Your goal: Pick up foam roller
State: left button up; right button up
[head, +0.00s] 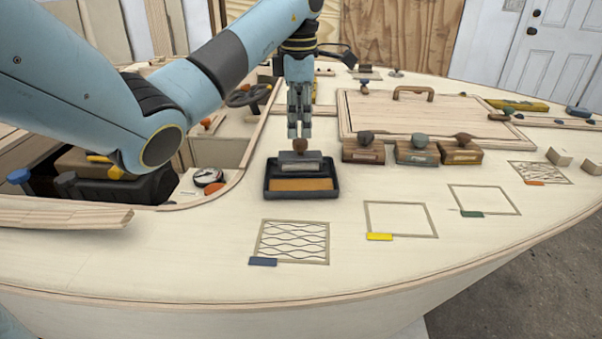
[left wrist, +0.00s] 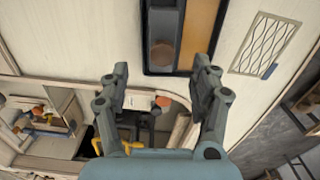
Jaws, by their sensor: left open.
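I cannot make out a foam roller for certain in either view. My left gripper (head: 299,134) points straight down, open, with its fingertips just above a round brown knob (head: 300,145). The knob tops a grey block (head: 299,157) at the back of a black tray (head: 270,194) with an orange-brown pad (head: 302,184). In the left wrist view the open fingers (left wrist: 161,68) have nothing between them. The tray (left wrist: 149,40) and the knob (left wrist: 162,51) lie ahead of the fingertips there. Whether a fingertip touches the knob cannot be told. My right gripper is not in view.
Marked squares lie in front, one with a wavy pattern (head: 292,241). A raised hatch (head: 430,112) stands behind. The front deck is mostly clear.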

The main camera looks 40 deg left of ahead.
aim_at(300, 140)
pick_arm(q)
jog(key=shift+f+b, duration=0.35)
jog(key=shift+f, duration=0.45)
jog(key=f, duration=0.4)
jog(key=shift+d+f, duration=0.2)
jog(key=shift+f, duration=0.1)
grip_shut()
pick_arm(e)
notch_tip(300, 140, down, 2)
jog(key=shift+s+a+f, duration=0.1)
